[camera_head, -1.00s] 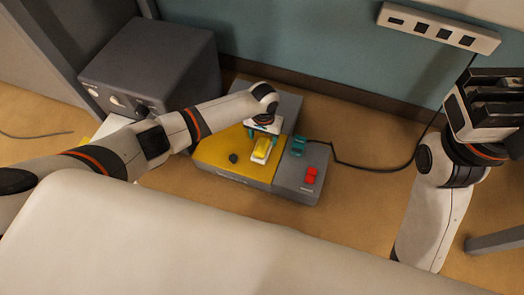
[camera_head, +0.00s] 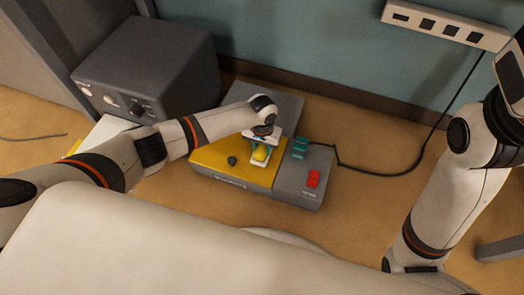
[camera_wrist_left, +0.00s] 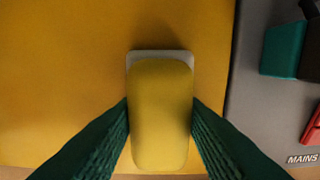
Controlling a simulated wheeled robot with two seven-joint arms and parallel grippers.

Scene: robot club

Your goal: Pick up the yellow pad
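The yellow pad (camera_head: 261,154) is a rounded block with a pale white base, at the front right part of the yellow top of a grey box. In the left wrist view the pad (camera_wrist_left: 160,115) fills the middle, and its white edge shows at the far end. My left gripper (camera_head: 262,147) points down over it. Its teal fingers (camera_wrist_left: 160,118) press against the pad's two long sides. I cannot tell whether the pad is clear of the surface. My right arm stands at the right edge; its fingers are out of the picture.
The grey box (camera_head: 283,188) carries a dark knob (camera_head: 232,161), a teal block (camera_head: 300,148) and a red switch (camera_head: 313,179). A black cable runs from it to a white socket strip (camera_head: 447,25). A dark grey unit (camera_head: 150,70) stands behind my left arm.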

